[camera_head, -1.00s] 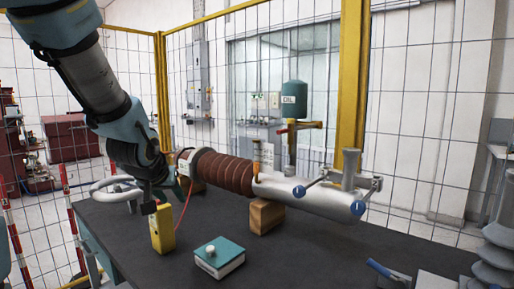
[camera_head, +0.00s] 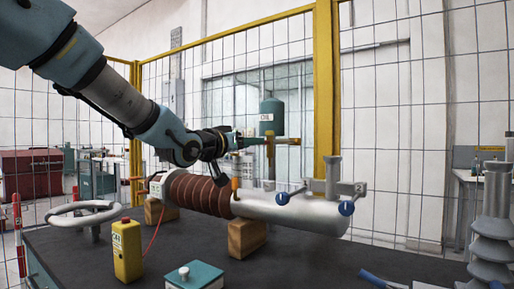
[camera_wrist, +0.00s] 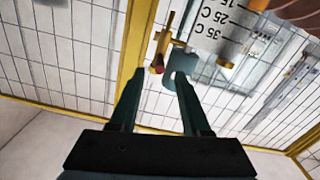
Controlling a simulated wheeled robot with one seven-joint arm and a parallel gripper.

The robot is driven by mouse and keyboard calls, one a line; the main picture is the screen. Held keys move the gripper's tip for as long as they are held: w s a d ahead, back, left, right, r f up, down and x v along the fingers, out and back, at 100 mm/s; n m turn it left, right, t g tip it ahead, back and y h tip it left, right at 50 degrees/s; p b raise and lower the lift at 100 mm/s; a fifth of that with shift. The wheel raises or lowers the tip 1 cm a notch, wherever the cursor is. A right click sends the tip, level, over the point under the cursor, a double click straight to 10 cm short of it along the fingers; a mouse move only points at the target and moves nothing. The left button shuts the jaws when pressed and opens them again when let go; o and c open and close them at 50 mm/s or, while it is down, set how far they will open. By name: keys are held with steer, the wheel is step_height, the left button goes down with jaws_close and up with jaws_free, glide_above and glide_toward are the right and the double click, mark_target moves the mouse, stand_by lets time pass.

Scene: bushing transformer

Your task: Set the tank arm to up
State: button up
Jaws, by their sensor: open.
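The green oil tank (camera_head: 271,114) stands on a post behind the bushing in the head view. A short yellow arm (camera_head: 288,141) sticks out level to the right just below the tank. My gripper (camera_head: 262,140) reaches in from the left at the height of this arm. In the wrist view my gripper (camera_wrist: 158,76) is open, with two dark fingers apart. A yellow bar with a red end (camera_wrist: 157,69) lies just beyond the fingertips, between them in the picture. A teal hooked piece (camera_wrist: 182,65) is by the right fingertip. I cannot tell whether anything touches.
The ribbed brown bushing (camera_head: 198,192) with its silver body (camera_head: 300,212) lies on wooden blocks below my arm. A yellow box (camera_head: 127,252) and a teal box (camera_head: 196,276) stand on the dark table. Yellow fence posts (camera_head: 325,80) and mesh are behind.

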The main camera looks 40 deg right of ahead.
steer(key=shift+x, duration=2.2)
jaws_close()
